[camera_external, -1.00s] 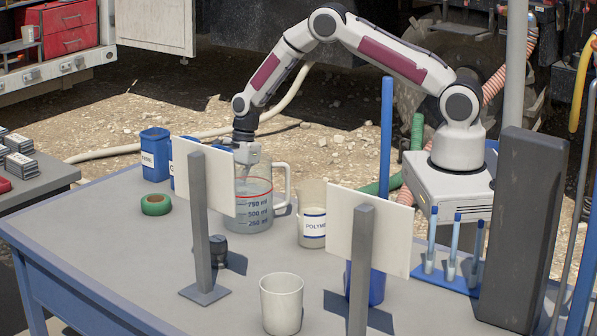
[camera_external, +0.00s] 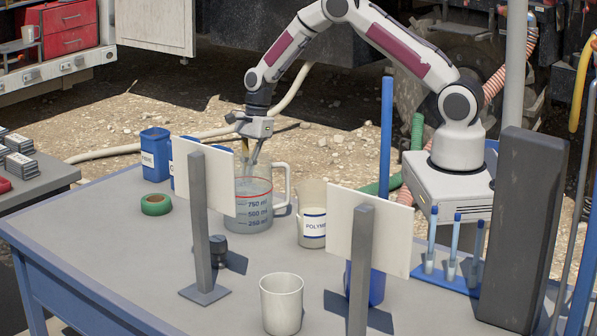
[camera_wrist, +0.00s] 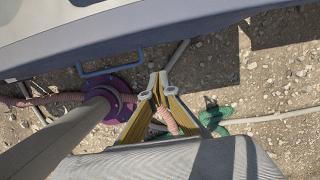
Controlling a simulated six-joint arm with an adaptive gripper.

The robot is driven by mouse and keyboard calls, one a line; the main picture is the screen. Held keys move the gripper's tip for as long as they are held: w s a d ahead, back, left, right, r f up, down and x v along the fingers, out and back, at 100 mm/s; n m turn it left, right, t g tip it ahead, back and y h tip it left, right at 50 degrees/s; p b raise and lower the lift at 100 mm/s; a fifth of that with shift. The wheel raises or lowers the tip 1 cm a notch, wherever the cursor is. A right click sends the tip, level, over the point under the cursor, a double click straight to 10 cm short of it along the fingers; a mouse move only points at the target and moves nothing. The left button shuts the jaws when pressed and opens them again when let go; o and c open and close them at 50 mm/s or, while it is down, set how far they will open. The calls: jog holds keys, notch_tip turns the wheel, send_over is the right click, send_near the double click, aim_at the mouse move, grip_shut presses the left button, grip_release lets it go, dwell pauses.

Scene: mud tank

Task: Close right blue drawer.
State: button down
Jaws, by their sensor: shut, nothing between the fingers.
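My gripper (camera_external: 252,156) is shut and empty, pointing down above and behind the clear measuring jug at the far side of the table. In the wrist view my gripper (camera_wrist: 157,82) has its yellow-lined fingers drawn together at the tips, over dirt ground. A blue bar handle (camera_wrist: 112,67) shows there to the left of the fingertips, along the grey-blue table side (camera_wrist: 175,40). The fingers look apart from the handle. Whether this handle belongs to the right drawer, and how far that drawer is open, I cannot tell. No drawer front shows in the external view.
The jug (camera_external: 255,208), a polymer beaker (camera_external: 312,228), blue containers (camera_external: 155,155) and two upright white panels (camera_external: 368,232) stand on the table (camera_external: 130,235). In the wrist view a grey pole with a purple flange (camera_wrist: 122,88) stands left of the fingers.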

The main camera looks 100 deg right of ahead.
jog(key=shift+v, duration=1.95)
jog(key=s+a+r+n+t+h, duration=0.1)
jog(key=s+a+r+n, duration=1.1)
jog(key=s+r+n, duration=0.1)
jog(key=s+a+r+n+t+h, duration=0.1)
jog(key=s+a+r+n+t, duration=0.1)
jog(key=s+a+r+n, duration=1)
jog(key=shift+s+r+n+t, duration=0.3)
jog(key=shift+s+r+n, duration=0.7)
jog(key=shift+s+r, duration=1.5)
